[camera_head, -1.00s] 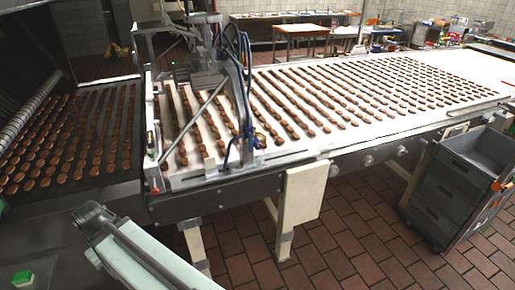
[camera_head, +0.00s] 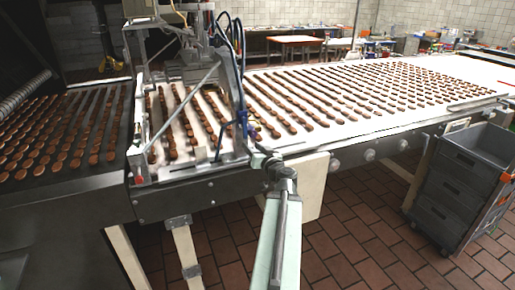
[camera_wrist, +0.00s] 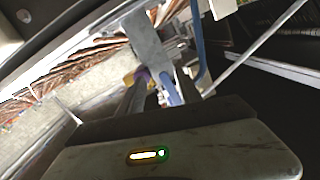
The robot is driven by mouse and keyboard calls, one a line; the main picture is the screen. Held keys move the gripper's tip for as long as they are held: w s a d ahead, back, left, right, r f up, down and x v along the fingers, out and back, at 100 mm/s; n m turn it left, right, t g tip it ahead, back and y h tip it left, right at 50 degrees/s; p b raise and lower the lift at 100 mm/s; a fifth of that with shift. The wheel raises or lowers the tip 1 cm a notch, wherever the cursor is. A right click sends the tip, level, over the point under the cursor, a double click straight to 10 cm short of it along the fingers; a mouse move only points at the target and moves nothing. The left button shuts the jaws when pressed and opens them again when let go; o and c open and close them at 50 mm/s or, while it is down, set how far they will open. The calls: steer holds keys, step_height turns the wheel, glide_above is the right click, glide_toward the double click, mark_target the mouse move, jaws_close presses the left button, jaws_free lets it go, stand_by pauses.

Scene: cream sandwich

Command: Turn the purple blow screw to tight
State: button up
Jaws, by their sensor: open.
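A small purple piece with yellow beside it (camera_wrist: 140,75), which looks like the blow screw, shows in the wrist view near the tip of the left finger. A bluish-purple bar (camera_wrist: 168,89) lies between the two fingers; I cannot tell whether it belongs to the screw. My gripper (camera_wrist: 158,82) is open, its fingers reaching toward these parts. Contact cannot be made out. In the head view my gripper (camera_head: 259,153) is at the front side of the machine frame, just below blue hoses (camera_head: 241,120). The screw is too small to make out clearly there.
The metal machine frame (camera_head: 137,160) with hoses stands over the conveyor (camera_head: 340,115), which carries rows of brown biscuits. A pale panel (camera_head: 312,185) hangs below the conveyor edge near my arm. Tiled floor between is clear.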

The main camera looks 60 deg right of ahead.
mark_target(254, 134)
steer(key=s+d+m+h, duration=0.1)
steer(key=s+d+h, duration=0.1)
steer(key=s+d, duration=0.15)
steer(key=x, duration=0.7)
steer(key=shift+w+a, duration=0.3)
steer(key=shift+w, duration=0.1)
jaws_close()
steer(key=shift+s, duration=0.1)
